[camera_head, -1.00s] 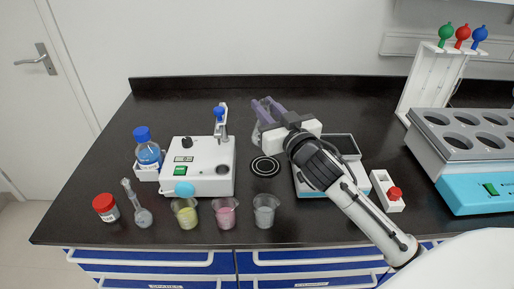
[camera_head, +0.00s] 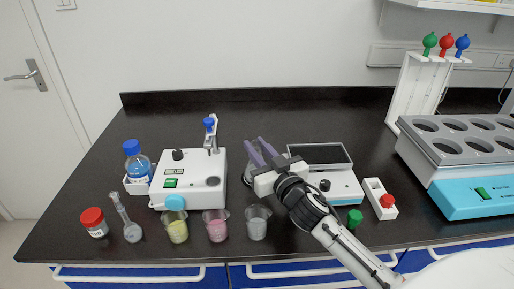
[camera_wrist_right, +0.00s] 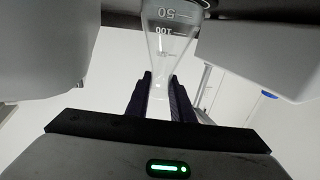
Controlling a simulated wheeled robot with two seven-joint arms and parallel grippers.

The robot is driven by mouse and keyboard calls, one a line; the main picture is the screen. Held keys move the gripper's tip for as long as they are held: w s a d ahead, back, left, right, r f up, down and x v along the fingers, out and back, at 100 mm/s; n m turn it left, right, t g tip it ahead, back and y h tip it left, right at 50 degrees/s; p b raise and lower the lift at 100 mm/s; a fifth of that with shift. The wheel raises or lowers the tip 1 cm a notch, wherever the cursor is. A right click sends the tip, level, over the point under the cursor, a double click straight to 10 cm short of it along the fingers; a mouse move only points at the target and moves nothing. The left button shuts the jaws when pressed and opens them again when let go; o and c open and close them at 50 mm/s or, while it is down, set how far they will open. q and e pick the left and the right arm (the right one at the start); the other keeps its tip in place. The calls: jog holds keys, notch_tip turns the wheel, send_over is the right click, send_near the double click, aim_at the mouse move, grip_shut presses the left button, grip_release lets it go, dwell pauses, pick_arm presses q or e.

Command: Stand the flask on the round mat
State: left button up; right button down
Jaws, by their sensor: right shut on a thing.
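The flask is a clear conical one with white volume marks, seen upside down in the right wrist view (camera_wrist_right: 168,40). My right gripper (camera_wrist_right: 156,95) is shut on its neck. In the head view my right gripper (camera_head: 262,153) reaches in from the lower right, and the flask (camera_head: 251,158) shows faintly at its fingers. The round mat (camera_head: 247,183) is black with a pale ring, right of the white device. The flask and gripper hide most of it. The flask appears over the mat; I cannot tell whether its base touches. My left gripper is out of view.
The white device (camera_head: 194,182) stands close left of the mat and the balance (camera_head: 336,186) close right. Several beakers (camera_head: 257,222) stand in front. A long-necked glass flask (camera_head: 131,231) is at the left. The bench behind the mat is clear.

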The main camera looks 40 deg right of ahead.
jog(key=c, duration=1.5)
grip_release()
jog(key=shift+c, duration=0.2)
jog(key=shift+s+r, duration=0.1)
jog(key=shift+s, duration=0.05)
jog(key=s+a+b, duration=0.1)
jog(key=s, duration=1)
jog(key=shift+s+a, duration=0.3)
jog(key=shift+a, duration=0.1)
